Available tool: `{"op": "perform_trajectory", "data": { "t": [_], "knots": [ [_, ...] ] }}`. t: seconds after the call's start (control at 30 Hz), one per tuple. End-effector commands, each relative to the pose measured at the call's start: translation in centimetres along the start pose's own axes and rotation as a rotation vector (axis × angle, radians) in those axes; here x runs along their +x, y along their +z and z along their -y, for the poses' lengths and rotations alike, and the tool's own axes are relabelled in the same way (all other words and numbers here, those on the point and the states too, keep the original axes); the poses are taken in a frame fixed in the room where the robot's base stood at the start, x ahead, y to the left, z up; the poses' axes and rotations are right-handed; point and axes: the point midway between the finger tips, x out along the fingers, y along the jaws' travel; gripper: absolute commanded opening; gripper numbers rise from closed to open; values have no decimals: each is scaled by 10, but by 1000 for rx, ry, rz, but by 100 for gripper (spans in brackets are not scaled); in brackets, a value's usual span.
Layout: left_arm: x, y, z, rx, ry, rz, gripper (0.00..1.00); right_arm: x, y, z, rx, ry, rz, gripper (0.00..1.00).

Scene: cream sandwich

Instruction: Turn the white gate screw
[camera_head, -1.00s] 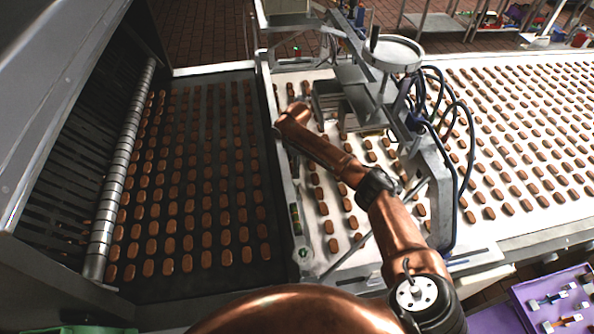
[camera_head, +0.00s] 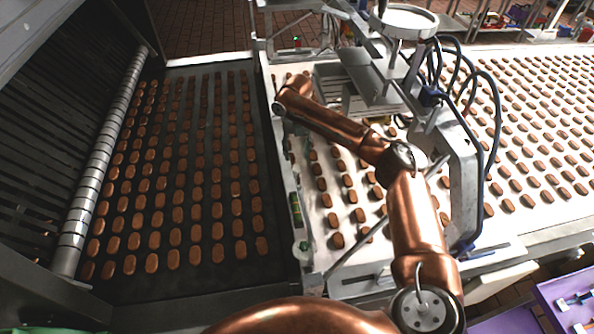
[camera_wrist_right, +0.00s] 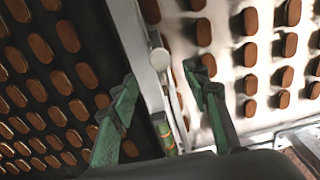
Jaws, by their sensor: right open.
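A pale round-headed screw (camera_wrist_right: 158,56), which looks like the white gate screw, stands on the metal rail between the dark and white belts in the right wrist view. My right gripper (camera_wrist_right: 160,76) has its two green fingers spread apart, one on each side of the rail. The screw shows in the gap beyond the fingertips, and I see no contact. In the head view my copper right arm (camera_head: 345,130) reaches to the rail. Its fingers are not clear there, and the screw is not clear beneath the wrist. My left gripper is not in view.
Biscuits in rows cover the dark belt (camera_head: 276,241) and the white belt (camera_head: 318,250). A small green-and-orange cylinder (camera_wrist_right: 165,134) stands by the rail. A metal depositor with a round hopper (camera_head: 405,22) and blue hoses stands right of my wrist. A slatted roller (camera_head: 100,165) is at left.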

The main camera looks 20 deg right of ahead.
Motion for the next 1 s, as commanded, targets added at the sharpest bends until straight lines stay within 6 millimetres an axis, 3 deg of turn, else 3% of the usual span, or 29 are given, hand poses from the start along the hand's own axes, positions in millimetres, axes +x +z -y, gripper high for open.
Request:
{"op": "perform_trajectory", "data": {
  "t": [0.17, 0.53, 0.93, 1.0],
  "knots": [
    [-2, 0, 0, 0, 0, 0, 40, 15, -1, 0, -12, 0, -2, 43],
    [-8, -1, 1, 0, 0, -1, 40, 68, -1, 0, -10, 0, -2, 43],
    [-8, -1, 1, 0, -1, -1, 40, 77, 0, 0, -9, 0, 0, 43],
    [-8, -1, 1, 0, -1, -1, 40, 77, 0, 0, -9, 0, 0, 38]
  ]
}}
